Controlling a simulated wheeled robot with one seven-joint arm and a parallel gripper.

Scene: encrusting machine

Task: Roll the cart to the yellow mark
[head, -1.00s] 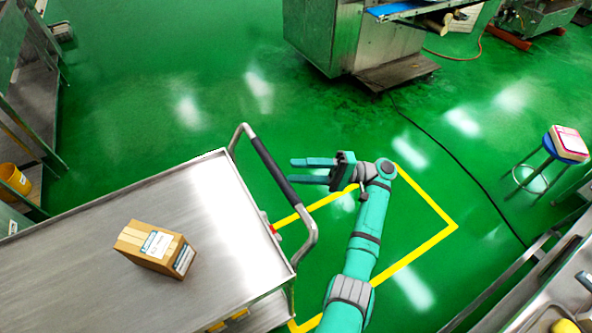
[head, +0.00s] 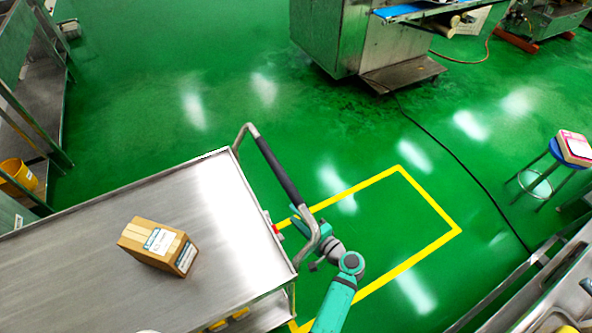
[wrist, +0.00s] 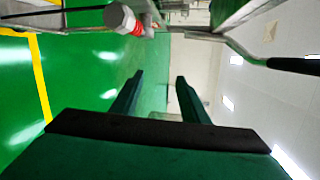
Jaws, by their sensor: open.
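The steel cart (head: 215,210) stands at the lower left, its bent-tube handle with a dark grip (head: 275,170) on its right end. The yellow mark (head: 432,252) is a rectangular outline on the green floor, right of the cart; the cart's right end overlaps its left part. My gripper (head: 296,219) is beside the cart's handle end, partly hidden by the handle tube. In the wrist view my gripper (wrist: 158,82) is open, with nothing between the fingers. The handle's dark grip (wrist: 292,65) shows at the right there, outside the fingers.
A cardboard box (head: 158,246) sits on the cart top. A steel machine (head: 345,40) stands at the back, with a black cable (head: 450,155) across the floor. A blue stool (head: 562,152) and a steel counter (head: 555,275) are at the right. The floor inside the mark is clear.

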